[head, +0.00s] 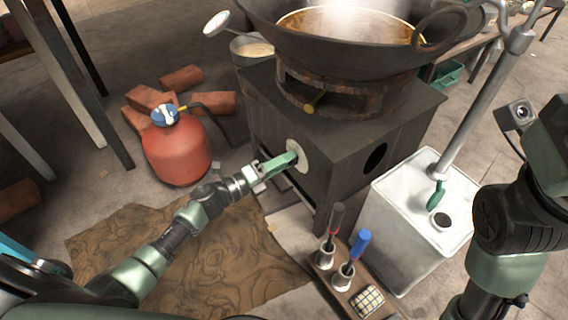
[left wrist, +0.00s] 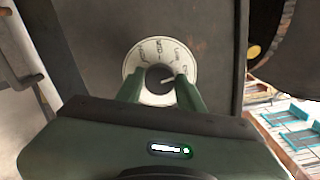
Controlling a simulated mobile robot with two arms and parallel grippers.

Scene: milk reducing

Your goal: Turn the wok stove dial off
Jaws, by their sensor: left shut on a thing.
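The wok stove (head: 345,140) is a dark metal box with its dial (head: 298,158) on the front-left face. In the left wrist view, the dial (left wrist: 160,58) is a round white plate with dark markings too small to read surely. A pale pointer line on it points right and slightly up. A large dark wok (head: 335,48) with steaming brown liquid sits on the stove. My right arm is at the right edge; its fingers are not visible.
A red gas cylinder (head: 178,152) stands left of the stove, near loose bricks (head: 181,78). A wooden holder (head: 325,283) with tools is in front. A brown mat (head: 130,235) lies on the floor.

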